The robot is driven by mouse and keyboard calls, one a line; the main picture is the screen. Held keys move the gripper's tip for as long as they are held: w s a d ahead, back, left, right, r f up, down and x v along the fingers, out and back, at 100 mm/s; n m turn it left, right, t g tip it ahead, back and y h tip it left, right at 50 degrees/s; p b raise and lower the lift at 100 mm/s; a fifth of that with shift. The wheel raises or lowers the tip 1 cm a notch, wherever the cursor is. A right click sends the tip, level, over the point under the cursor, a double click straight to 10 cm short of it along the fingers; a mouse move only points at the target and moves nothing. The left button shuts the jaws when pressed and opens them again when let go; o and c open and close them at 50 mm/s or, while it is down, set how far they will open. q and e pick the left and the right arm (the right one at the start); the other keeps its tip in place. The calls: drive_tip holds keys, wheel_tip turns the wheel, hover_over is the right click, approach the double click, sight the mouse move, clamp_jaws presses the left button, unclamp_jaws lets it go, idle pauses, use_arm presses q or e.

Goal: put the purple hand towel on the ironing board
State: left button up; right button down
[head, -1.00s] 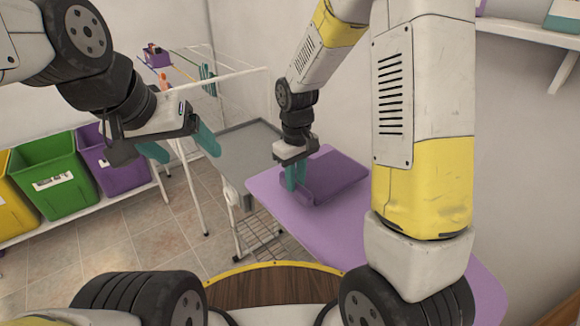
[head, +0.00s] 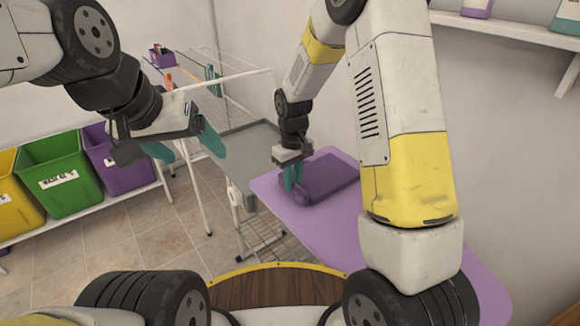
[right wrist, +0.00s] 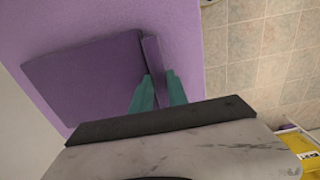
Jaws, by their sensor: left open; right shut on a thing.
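The purple hand towel (head: 332,177) lies folded on the lighter purple ironing board (head: 318,228), near its far left end. My right gripper (head: 293,180) is shut on the towel's near left edge, with its teal fingers pointing down. In the right wrist view, the towel (right wrist: 85,85) lies flat on the board (right wrist: 60,22), and a narrow edge strip of it stands between the fingertips (right wrist: 158,82). My left gripper (head: 190,152) is open and empty, in the air left of the board.
A white drying rack (head: 222,90) stands behind, with a grey surface (head: 245,145) beside the board. Yellow, green (head: 58,172) and purple bins stand at the left. A white shelf (head: 510,28) is on the right wall. My right arm hides part of the board.

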drive_tip(key=c, duration=1.3)
unclamp_jaws()
drive_tip(key=shift+r, duration=0.1)
wheel_tip(320, 180, up, 12)
drive_tip(key=s+d+r+m+t+y, duration=0.1)
drive_tip(key=s+d+r+m+t, duration=0.2)
drive_tip(key=s+r, duration=0.3)
drive_tip(key=s+d+r+m+t+y, duration=0.1)
drive_tip(key=s+d+r+m+t, duration=0.2)
drive_tip(key=s, duration=1.2)
drive_tip(key=d+r, duration=0.3)
drive_tip(key=r, duration=0.1)
drive_tip(key=shift+s, duration=0.15)
drive_tip(key=shift+r, duration=0.1)
